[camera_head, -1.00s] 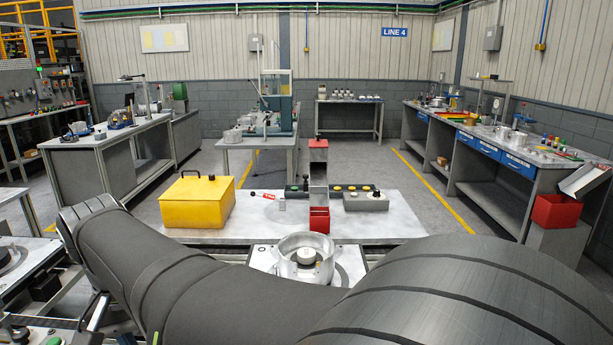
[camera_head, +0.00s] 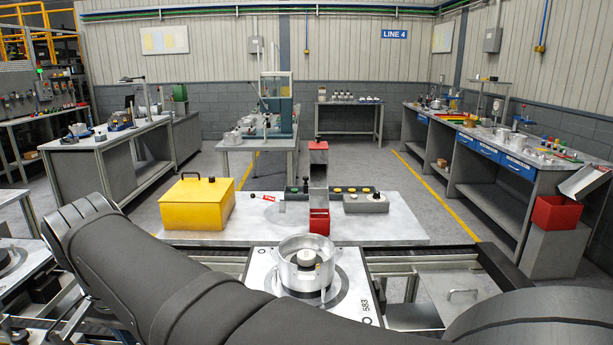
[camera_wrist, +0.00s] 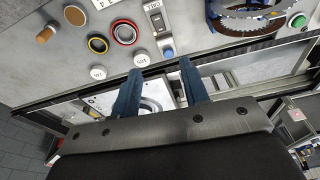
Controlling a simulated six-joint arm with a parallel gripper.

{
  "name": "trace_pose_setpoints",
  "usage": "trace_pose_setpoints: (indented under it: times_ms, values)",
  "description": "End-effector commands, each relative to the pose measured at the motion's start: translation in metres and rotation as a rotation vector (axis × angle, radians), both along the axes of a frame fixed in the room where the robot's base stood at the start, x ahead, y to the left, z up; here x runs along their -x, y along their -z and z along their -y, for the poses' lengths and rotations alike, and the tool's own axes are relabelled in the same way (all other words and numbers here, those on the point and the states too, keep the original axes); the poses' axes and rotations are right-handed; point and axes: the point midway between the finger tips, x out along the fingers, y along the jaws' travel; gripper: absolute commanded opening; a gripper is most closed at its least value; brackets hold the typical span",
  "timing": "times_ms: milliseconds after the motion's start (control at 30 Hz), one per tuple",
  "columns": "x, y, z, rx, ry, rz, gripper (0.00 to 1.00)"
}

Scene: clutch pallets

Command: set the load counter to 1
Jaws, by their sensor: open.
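My gripper (camera_wrist: 160,70) shows in the wrist view with two blue fingers spread apart and nothing between them. Its fingertips point toward the near edge of a grey control panel (camera_wrist: 60,55). The panel bears two white round buttons, one on the left (camera_wrist: 98,72) and one on the right (camera_wrist: 142,60). The right button is close to the left fingertip; contact cannot be told. A small framed unit (camera_wrist: 157,21) sits at the top, with a blue switch (camera_wrist: 168,50) below it. The head view hides my gripper.
The panel also has a red-ringed button (camera_wrist: 124,32), a yellow-ringed button (camera_wrist: 98,44) and a brown knob (camera_wrist: 45,35). In the head view, a metal housing (camera_head: 290,272) stands on a pallet, before a table with a yellow box (camera_head: 197,203) and red bin (camera_head: 319,222).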

Motion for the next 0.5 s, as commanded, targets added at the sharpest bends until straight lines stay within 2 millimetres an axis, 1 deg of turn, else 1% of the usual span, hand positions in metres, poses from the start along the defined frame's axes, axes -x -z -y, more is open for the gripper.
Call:
trace_pose_setpoints:
  times_ms: [33, 133, 200, 233, 367, 500]
  values:
    - [0.0, 0.0, 0.0, 0.0, 0.0, 0.0, 0.37]
    - [0.001, 0.002, 0.001, 0.001, 0.019, -0.002, 0.18]
    - [0.002, 0.007, 0.004, 0.007, 0.065, -0.008, 0.04]
    - [0.003, 0.01, 0.005, 0.01, 0.097, -0.01, 0.0]
    - [0.01, 0.029, 0.016, 0.028, 0.305, -0.021, 0.0]
    - [0.019, 0.053, 0.032, 0.058, 0.585, -0.015, 0.0]
